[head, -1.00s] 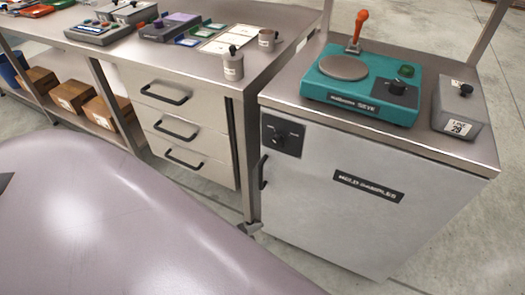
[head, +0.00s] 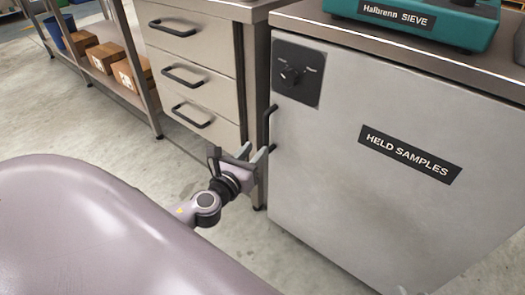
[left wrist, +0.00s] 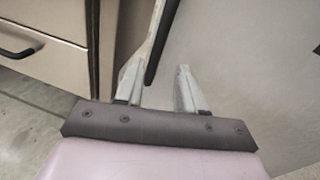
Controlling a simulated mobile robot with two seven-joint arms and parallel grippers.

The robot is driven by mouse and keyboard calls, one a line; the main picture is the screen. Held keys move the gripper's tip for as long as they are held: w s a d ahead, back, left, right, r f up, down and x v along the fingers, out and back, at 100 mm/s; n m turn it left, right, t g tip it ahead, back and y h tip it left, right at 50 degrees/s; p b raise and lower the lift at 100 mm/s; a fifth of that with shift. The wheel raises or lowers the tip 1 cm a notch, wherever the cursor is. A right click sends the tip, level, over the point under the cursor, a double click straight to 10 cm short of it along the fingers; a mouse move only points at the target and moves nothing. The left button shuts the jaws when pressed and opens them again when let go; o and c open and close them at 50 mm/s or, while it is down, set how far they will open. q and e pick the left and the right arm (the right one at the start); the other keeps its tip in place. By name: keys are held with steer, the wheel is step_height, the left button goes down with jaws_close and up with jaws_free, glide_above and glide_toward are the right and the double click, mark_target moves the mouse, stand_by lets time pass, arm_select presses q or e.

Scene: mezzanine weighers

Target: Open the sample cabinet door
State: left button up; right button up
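The sample cabinet door (head: 345,190) is a grey panel with a black "HELD SAMPLES" label (head: 410,154), and it is shut. Its black vertical handle (head: 268,128) is near the door's left edge, below the dial plate. My left gripper (head: 261,152) is open and empty, close to the handle's lower end. In the left wrist view the gripper's two fingers (left wrist: 157,82) stand apart, with a dark bar, seemingly the handle (left wrist: 154,62), showing between them. I cannot tell whether they touch it. My right gripper is not in view.
A black dial plate (head: 297,72) sits on the cabinet above the handle. A teal sieve (head: 425,18) stands on top. A bench with several drawers (head: 190,78) and a metal leg is just left of the cabinet. Cardboard boxes (head: 132,72) are on a low shelf. The floor in front is clear.

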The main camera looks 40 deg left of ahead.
mark_target(264, 137)
arm_select(q)
steer(key=shift+w+a+m, duration=0.3)
steer(key=shift+w+m, duration=0.2)
steer(key=shift+m, duration=0.1)
steer(key=shift+w+a+b, duration=0.2)
steer(key=shift+w+b, duration=0.25)
steer(key=shift+w, duration=1.2)
steer(key=shift+w+a+b, duration=0.2)
steer(key=shift+w+b, duration=0.2)
steer(key=shift+w, duration=1.2)
jaws_close()
